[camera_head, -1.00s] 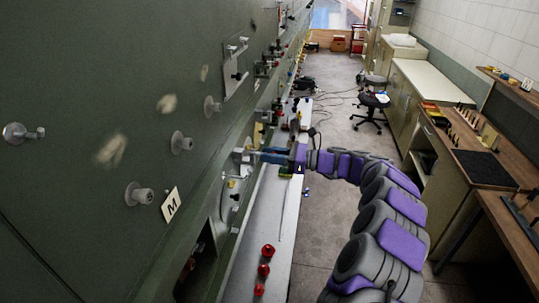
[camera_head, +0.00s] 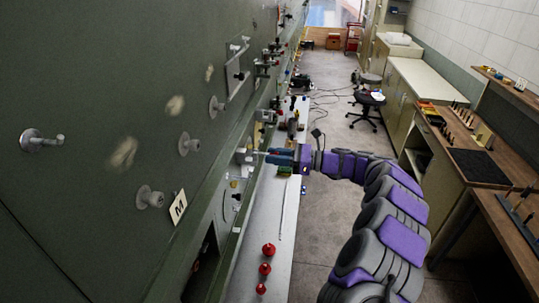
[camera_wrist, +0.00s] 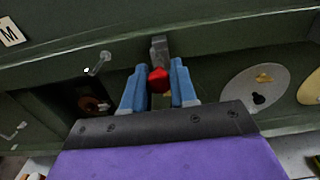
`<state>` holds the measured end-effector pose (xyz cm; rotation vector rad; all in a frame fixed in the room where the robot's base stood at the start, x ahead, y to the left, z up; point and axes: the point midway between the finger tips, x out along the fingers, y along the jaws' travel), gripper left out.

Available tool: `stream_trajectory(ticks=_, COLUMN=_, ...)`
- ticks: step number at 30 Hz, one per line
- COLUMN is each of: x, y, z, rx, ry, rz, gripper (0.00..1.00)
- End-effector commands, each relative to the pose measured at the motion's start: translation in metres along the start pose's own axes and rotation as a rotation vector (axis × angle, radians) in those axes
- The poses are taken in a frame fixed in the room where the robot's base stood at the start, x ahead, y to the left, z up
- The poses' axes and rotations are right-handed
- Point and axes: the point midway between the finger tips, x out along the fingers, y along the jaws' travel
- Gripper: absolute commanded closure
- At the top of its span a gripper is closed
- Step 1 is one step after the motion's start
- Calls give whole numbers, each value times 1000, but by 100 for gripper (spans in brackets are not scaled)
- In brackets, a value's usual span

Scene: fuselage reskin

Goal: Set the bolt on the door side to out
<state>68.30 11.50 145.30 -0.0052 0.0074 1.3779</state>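A grey metal block (camera_wrist: 159,48) sticks out from the green panel's rail, with a red knob (camera_wrist: 158,80) in front of it in the wrist view. My gripper (camera_wrist: 159,68) has one blue finger on each side of the red knob; I cannot tell if they press on it. In the head view my gripper (camera_head: 272,156) points left at the grey block (camera_head: 245,157) on the panel edge, and the red knob is hidden there. Which fitting is the door-side bolt is not marked, and its in or out position is not clear.
A grey bent handle (camera_wrist: 98,65) is left of my gripper, and a pale round plate (camera_wrist: 254,90) is on its right. An M label (camera_head: 178,207) is on the green panel. A bench (camera_head: 262,230) with red parts lies below.

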Motion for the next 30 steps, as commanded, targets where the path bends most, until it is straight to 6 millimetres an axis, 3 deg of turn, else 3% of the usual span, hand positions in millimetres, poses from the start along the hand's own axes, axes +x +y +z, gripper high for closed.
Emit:
stream_trajectory(ticks=5, x=-2, y=0, z=0, rx=1, ry=-2, rz=-2, gripper=56)
stream_trajectory(ticks=12, x=4, y=2, z=0, rx=0, ry=0, rz=1, gripper=56)
stream_trajectory(ticks=17, x=-4, y=2, z=0, rx=-2, ry=2, rz=-2, gripper=56)
stream_trajectory(ticks=30, x=-103, y=-2, z=-2, rx=-1, ry=-3, rz=-7, gripper=56)
